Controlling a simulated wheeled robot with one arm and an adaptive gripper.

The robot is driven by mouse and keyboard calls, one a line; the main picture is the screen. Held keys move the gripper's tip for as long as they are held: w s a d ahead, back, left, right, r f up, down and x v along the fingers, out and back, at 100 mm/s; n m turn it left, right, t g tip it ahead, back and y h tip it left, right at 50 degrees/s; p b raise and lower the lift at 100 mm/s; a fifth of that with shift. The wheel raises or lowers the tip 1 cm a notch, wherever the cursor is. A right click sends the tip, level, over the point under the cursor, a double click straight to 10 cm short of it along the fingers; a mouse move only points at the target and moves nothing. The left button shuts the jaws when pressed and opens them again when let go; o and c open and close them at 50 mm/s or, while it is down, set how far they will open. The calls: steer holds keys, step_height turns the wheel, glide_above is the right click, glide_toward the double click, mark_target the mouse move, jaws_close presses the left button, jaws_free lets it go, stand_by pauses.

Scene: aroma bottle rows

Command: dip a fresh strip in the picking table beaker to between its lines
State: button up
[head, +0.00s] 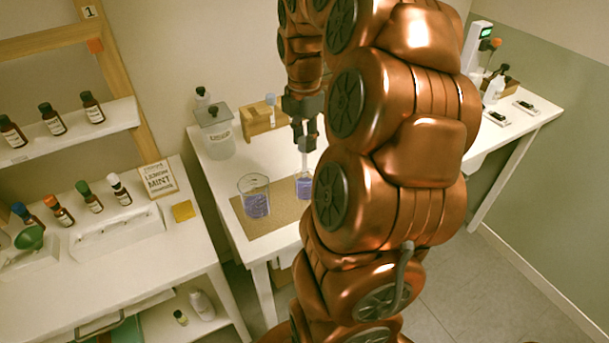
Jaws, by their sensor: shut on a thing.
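My gripper (304,138) points down over the far table, shut on a thin pale strip (304,160). The strip hangs upright, its lower end at a small glass beaker (303,187) of violet liquid. I cannot tell whether the tip is in the liquid or how deep. The lines on the strip are too small to make out. My arm partly hides this beaker's right side. A larger beaker (255,197), also with violet liquid, stands to its left on a brown mat (275,214).
A lidded clear container (216,132) and a wooden block (263,116) stand behind the beakers. My arm covers much of the middle. A right table (520,116) carries small devices.

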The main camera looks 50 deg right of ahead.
steer(key=shift+f+b, duration=0.85)
steer(key=shift+f, duration=0.7)
stand_by(1.5)
steer(key=shift+r, duration=0.15)
stand_by(0.7)
steer(key=shift+r+p, duration=1.3)
steer(key=shift+r, duration=1.85)
steer(key=shift+a, duration=0.1)
